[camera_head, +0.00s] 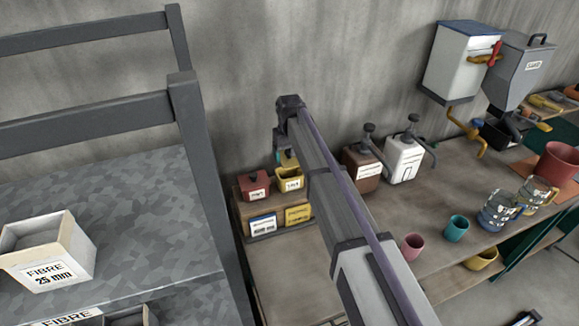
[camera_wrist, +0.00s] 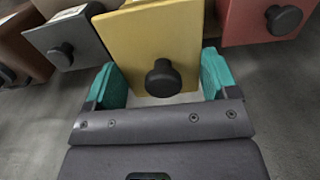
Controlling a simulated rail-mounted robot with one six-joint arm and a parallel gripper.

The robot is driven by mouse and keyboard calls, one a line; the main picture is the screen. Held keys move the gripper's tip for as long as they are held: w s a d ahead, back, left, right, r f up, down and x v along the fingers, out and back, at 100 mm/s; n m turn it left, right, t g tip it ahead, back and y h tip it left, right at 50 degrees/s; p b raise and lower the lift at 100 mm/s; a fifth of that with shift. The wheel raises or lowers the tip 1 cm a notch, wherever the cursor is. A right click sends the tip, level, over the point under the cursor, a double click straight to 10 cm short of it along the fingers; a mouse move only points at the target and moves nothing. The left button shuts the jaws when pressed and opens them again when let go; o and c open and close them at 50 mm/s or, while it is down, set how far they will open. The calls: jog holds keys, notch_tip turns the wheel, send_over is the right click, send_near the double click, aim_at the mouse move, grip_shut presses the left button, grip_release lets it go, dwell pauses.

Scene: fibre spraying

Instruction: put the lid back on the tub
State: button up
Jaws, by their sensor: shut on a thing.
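A yellow lid (camera_wrist: 150,40) with a round black knob (camera_wrist: 163,77) is between the teal fingers of my gripper (camera_wrist: 160,82) in the wrist view. My gripper is shut on it by its sides. In the head view the lid (camera_head: 289,158) shows as a small yellow patch beside a teal finger, mostly behind my arm. The yellow tub (camera_head: 290,183) with a white label stands just below, and its top looks dark and open. A small gap seems to part lid and tub, but the exact distance cannot be told.
A red tub (camera_head: 252,187) stands left of the yellow one; its lid (camera_wrist: 262,20) is close to my gripper's right. A grey lid (camera_wrist: 65,42) is on the left. Two pump dispensers (camera_head: 405,157), cups and glass jugs (camera_head: 498,212) stand to the right.

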aim_at(289, 161)
jog(key=shift+f+b, duration=1.3)
jog(key=shift+f, duration=0.7)
jog(key=shift+a, duration=0.1)
jog(key=o, duration=0.8)
jog(key=shift+r, duration=0.2)
